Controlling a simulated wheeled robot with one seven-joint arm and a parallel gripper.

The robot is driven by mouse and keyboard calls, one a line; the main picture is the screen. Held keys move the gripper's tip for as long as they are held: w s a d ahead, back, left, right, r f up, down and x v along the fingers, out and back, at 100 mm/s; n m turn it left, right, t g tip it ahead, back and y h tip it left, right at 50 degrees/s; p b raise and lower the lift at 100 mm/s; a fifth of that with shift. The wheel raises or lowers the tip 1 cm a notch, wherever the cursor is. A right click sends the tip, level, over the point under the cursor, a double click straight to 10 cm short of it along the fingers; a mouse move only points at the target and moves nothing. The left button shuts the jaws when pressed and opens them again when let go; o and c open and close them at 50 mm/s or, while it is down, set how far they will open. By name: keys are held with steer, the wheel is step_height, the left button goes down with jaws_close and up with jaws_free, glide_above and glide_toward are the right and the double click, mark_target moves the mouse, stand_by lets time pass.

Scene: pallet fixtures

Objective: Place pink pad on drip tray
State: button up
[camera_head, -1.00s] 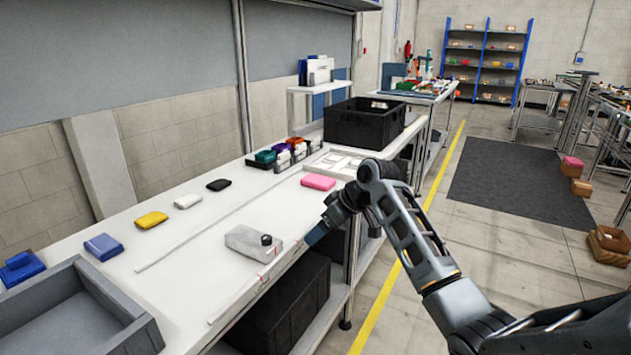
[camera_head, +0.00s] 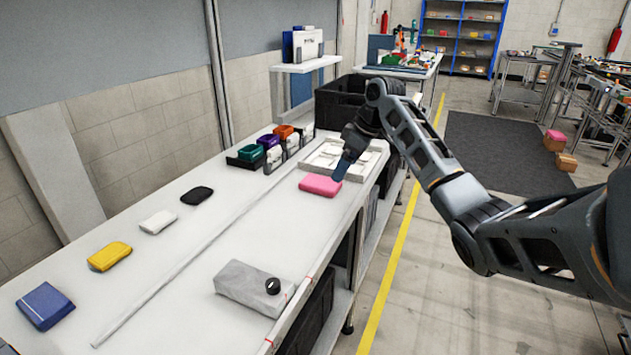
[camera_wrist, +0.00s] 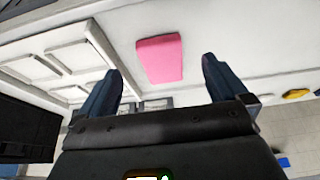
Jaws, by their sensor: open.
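The pink pad (camera_head: 320,185) lies flat on the white bench, just in front of a white tray with several recesses (camera_head: 322,156). My gripper (camera_head: 341,172) is over the bench close to the pad's right side, pointing down. In the wrist view my gripper (camera_wrist: 161,67) has its two dark blue fingers apart with nothing between them. The pink pad (camera_wrist: 160,58) shows beyond the fingertips, between them, and looks clear of both. The white recessed tray (camera_wrist: 92,32) is on the left there. I cannot tell which thing is the drip tray.
A grey block with a black knob (camera_head: 248,284) is near the front edge. Blue (camera_head: 45,305), yellow (camera_head: 109,256), white (camera_head: 158,222) and black (camera_head: 196,195) pads lie along the left. Coloured items (camera_head: 270,141) stand behind. A black crate (camera_head: 343,100) is at the far end.

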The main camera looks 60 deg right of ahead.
mark_target(334, 185)
steer(key=x, duration=0.6)
steer(key=shift+w+d+f+p, duration=0.1)
steer(key=shift+w+f+p, duration=0.2)
steer(key=shift+w, duration=0.05)
steer(key=c, duration=1.1)
steer(key=shift+r, duration=0.1)
step_height(334, 185, up, 18)
steer(key=shift+b, duration=0.5)
